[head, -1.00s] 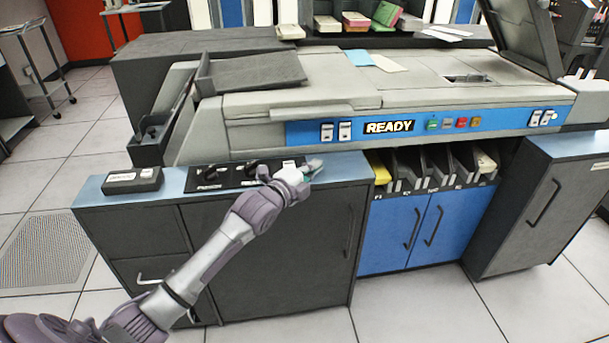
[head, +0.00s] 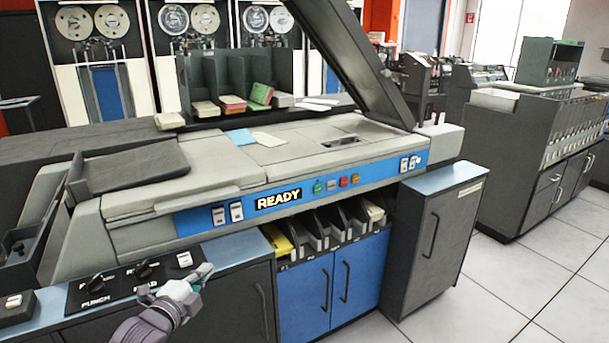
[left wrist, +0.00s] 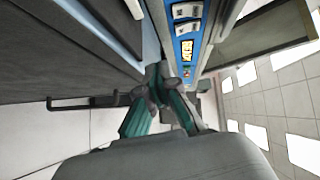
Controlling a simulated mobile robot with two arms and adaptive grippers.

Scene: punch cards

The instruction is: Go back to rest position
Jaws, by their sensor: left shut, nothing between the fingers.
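My left gripper (head: 201,277) is at the lower left of the head view, in front of the right end of the black control panel (head: 130,280) with its knobs. It is shut with nothing in it. In the left wrist view its green-grey fingers (left wrist: 160,75) come together, with the blue strip of the machine beyond them. I cannot tell from these views whether the fingers touch the cabinet edge. My right gripper is in neither view.
The grey card machine (head: 290,165) has a blue strip reading READY and a raised dark lid (head: 340,55). Card bins (head: 330,225) sit above blue doors. A dark cabinet (head: 435,235) stands to the right. The tiled floor (head: 540,270) at the right is clear.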

